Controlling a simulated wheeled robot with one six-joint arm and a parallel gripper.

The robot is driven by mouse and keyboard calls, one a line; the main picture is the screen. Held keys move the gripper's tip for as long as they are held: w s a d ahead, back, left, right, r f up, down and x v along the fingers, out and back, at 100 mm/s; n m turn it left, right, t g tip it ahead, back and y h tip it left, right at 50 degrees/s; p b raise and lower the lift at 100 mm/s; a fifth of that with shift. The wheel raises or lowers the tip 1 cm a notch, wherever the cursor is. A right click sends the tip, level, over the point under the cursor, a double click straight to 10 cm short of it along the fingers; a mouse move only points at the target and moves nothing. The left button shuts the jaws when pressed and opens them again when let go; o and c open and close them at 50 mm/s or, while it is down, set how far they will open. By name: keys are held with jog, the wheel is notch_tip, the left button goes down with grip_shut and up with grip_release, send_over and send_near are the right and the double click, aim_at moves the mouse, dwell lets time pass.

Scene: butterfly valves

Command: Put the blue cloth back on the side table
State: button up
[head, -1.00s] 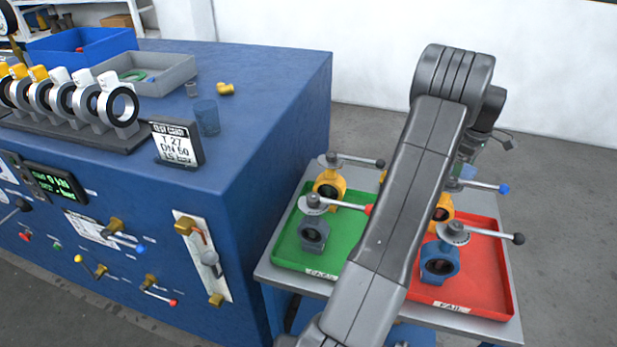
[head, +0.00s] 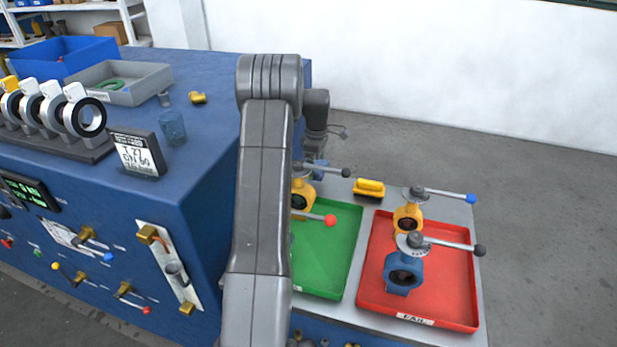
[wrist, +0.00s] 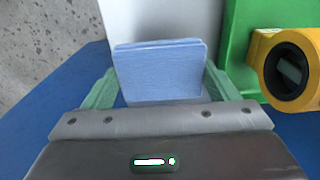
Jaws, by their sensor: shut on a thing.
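A folded light-blue cloth (wrist: 160,72) sits between the green fingers of my gripper (wrist: 158,85) in the wrist view. My gripper is shut on it. In the head view, a small bit of the cloth (head: 318,166) shows beside my arm, near the back left of the side table; my arm hides most of the gripper. The grey side table (head: 343,203) carries a green tray and a red tray. In the wrist view, its grey top (wrist: 165,20) shows beyond the cloth. I cannot tell whether the cloth touches the top.
The green tray (head: 340,255) and red tray (head: 440,290) hold valves with long handles. A yellow valve (wrist: 290,70) stands close right of my gripper. A yellow block (head: 369,187) lies behind the trays. The blue bench (head: 215,190) adjoins on the left.

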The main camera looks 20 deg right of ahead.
aim_at(314, 185)
jog(key=shift+w+a+f, duration=0.15)
jog(key=shift+a+f, duration=0.2)
jog(key=shift+f, duration=0.35)
jog(key=shift+f+p, duration=0.3)
jog(key=shift+f, duration=1.45)
jog(key=shift+f, duration=0.15)
jog(key=o, duration=0.9)
notch_tip(314, 185, up, 12)
jog(key=shift+r+b, duration=0.15)
jog(key=shift+b, duration=0.4)
